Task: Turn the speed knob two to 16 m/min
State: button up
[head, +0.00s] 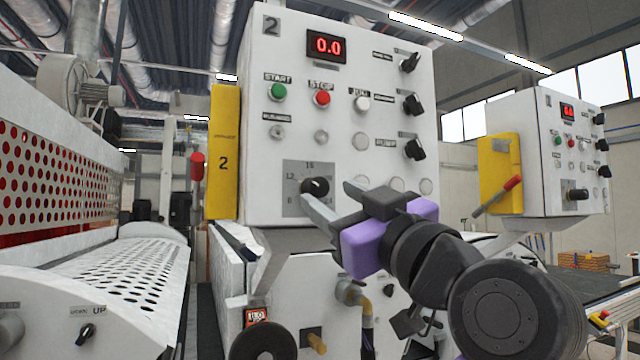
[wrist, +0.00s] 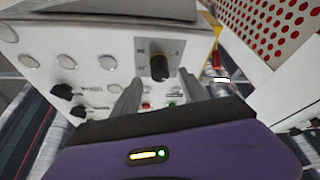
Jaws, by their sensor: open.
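The speed knob two (head: 315,187) is a black knob on a grey dial plate (head: 293,203), low on the white control box marked 2 (head: 262,90). The plate shows 16 at the top, 12 at the upper left and another figure below it. I cannot tell where the knob's pointer stands. My gripper (head: 327,190) is open in front of the dial, its fingers reaching toward the knob from the lower right. In the wrist view the knob (wrist: 159,67) shows beyond and between the open fingertips (wrist: 158,82), which look apart from it. The box's red display (head: 327,46) reads 0.0.
The box also has a green START button (head: 278,91), a red STOP button (head: 322,97) and black selectors (head: 412,104) at the right. A yellow side panel (head: 223,150) with a red-handled lever (head: 197,166) is at its left. A similar box marked 1 (head: 541,150) stands farther right.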

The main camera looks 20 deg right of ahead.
aim_at(322, 190)
jog(key=p+x, duration=0.1)
jog(key=x, duration=0.4)
jog(key=shift+s, duration=0.1)
grip_shut()
